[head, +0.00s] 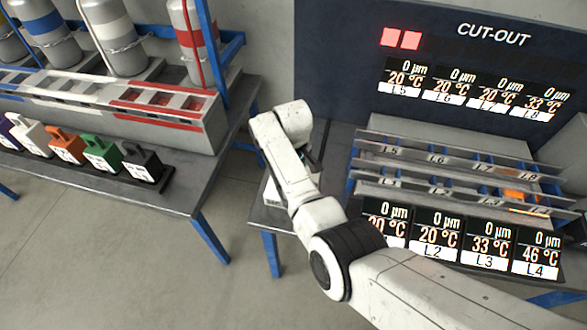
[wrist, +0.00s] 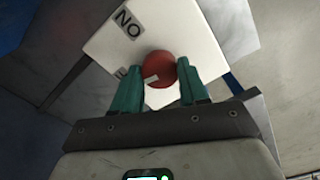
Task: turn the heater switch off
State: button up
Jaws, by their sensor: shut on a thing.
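The heater switch is a round red knob (wrist: 162,66) on a white box (wrist: 195,30) in the wrist view. A grey label on the box reads NO, which may be ON upside down. A second label, left of the knob, is mostly hidden. A pale mark on the knob's edge points to the lower left. My gripper (wrist: 157,82) has its teal fingers on either side of the knob and is shut on it. In the head view the white box (head: 271,191) shows only a corner behind my arm; the knob and fingertips are hidden.
A slotted rack (head: 440,190) with lit displays stands right of my arm, below a dark CUT-OUT panel (head: 440,40). A table (head: 200,190) at left bears coloured weights (head: 104,154) and gas cylinders (head: 114,35). Open floor (head: 110,260) lies at lower left.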

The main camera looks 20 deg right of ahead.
jog(key=shift+w+r+n, duration=0.1)
jog(key=shift+w+n, duration=0.05)
jog(key=shift+n, duration=0.95)
jog(key=shift+p, duration=0.3)
jog(key=o, duration=1.1)
jog(key=shift+c, duration=0.2)
notch_tip(320, 180, up, 11)
jog(key=shift+b, duration=0.35)
jog(key=shift+f, duration=0.25)
